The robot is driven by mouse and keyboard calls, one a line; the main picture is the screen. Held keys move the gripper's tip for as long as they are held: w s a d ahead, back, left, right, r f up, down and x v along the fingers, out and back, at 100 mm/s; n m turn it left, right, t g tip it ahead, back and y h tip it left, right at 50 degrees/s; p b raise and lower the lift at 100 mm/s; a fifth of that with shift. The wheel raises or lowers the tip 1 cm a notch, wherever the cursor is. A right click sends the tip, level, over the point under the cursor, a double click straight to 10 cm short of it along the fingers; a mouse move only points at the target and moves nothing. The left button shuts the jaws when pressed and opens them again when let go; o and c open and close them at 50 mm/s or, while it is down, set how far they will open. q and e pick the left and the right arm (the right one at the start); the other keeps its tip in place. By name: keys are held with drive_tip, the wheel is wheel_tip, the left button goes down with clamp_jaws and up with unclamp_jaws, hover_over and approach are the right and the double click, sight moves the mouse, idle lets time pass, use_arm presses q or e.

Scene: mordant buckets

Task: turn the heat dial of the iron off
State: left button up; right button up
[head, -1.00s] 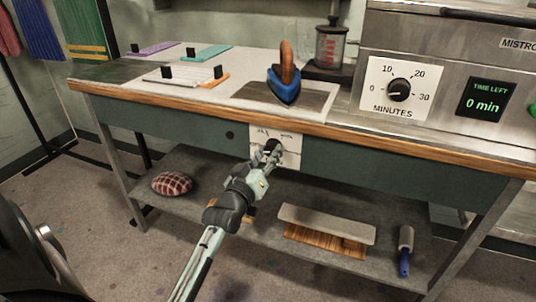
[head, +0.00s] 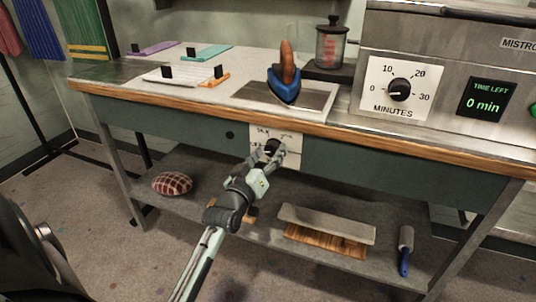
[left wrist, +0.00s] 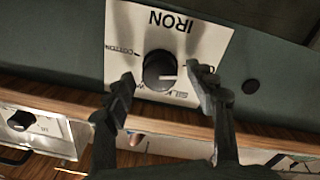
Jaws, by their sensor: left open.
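The iron's heat dial is a black round knob (left wrist: 158,70) on a white panel marked IRON, upside down in the left wrist view. Its pale pointer line points right in that view, between SILK and a label mostly hidden by a finger. COTTON is on the left. In the head view the panel (head: 262,132) is on the table's front, below the blue iron (head: 285,88), which rests on a metal plate. My left gripper (left wrist: 161,76) is open, with one finger on each side of the dial; I cannot tell whether they touch it. It also shows in the head view (head: 274,152).
A machine with a minutes dial (head: 399,90) and a "0 min" display (head: 483,99) stands at the right. A lidded jar (head: 330,45) is behind the iron. The wooden table edge (head: 200,111) runs just above the panel. A lower shelf holds a checked cushion (head: 172,183) and a brush (head: 405,250).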

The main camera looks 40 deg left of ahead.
use_arm(q)
drive_tip(key=shift+s, duration=0.1)
drive_tip(key=v, duration=1.2)
